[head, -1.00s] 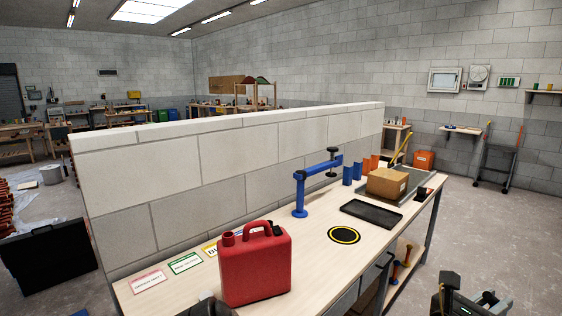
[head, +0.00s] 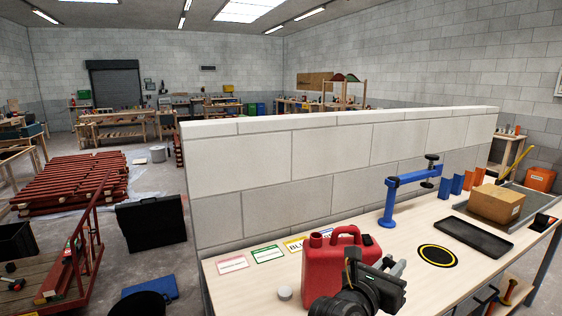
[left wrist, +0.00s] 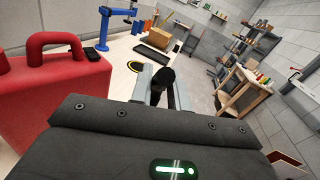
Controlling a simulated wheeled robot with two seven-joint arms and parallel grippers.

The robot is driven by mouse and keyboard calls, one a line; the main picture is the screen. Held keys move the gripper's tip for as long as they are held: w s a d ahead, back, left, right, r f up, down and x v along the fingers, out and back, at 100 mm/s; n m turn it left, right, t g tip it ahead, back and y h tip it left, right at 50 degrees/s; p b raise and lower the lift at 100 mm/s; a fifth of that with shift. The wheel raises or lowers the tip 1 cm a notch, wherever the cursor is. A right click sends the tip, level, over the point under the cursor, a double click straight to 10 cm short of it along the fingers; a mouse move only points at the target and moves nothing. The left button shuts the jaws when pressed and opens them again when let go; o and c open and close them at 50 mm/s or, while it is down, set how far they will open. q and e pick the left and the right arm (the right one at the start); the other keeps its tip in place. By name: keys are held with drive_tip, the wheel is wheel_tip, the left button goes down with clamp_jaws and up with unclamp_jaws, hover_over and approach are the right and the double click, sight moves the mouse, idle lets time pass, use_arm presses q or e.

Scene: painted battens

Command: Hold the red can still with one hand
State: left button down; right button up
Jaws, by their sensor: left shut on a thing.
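The red can (head: 322,265) stands upright on the workbench (head: 385,240), its handle on top and a short spout at its left. My left gripper (head: 393,267) is in front of the can's right side in the head view, hiding its lower right part. In the left wrist view the can (left wrist: 60,92) is at the left, outside the fingers. That gripper (left wrist: 160,82) is shut on a small black thing (left wrist: 164,76) with a rounded end; I cannot tell what it is. My right gripper is not in view.
A blue clamp-like stand (head: 391,200), a black tray (head: 475,237) and a cardboard box (head: 496,203) stand to the right. A block wall (head: 290,210) runs behind the bench.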

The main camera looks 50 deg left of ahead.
use_arm(q)
drive_tip(key=shift+a+r, duration=0.2)
drive_tip(key=shift+r, duration=0.05)
use_arm(e)
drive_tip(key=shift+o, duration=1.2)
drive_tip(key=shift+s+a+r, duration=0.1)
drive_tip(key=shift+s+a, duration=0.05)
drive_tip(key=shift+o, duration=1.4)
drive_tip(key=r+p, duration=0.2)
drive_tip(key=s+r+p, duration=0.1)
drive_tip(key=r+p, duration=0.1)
drive_tip(key=p, duration=0.1)
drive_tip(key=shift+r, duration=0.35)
use_arm(q)
drive_tip(key=w+a+r+n+g+y+p, duration=0.1)
drive_tip(key=a+r+n+y+p, duration=0.2)
drive_tip(key=a+r, duration=0.65)
drive_tip(key=w+a+r+n+g+y+p, duration=0.1)
drive_tip(key=a+r+n+y+p, duration=0.15)
drive_tip(key=a+r+y, duration=0.7)
drive_tip(key=a+f+h+b, duration=0.3)
drive_tip(key=f+h+b, duration=0.1)
drive_tip(key=f, duration=0.2)
drive_tip(key=shift+w+a+f, duration=0.15)
drive_tip(key=shift+a+f, duration=0.15)
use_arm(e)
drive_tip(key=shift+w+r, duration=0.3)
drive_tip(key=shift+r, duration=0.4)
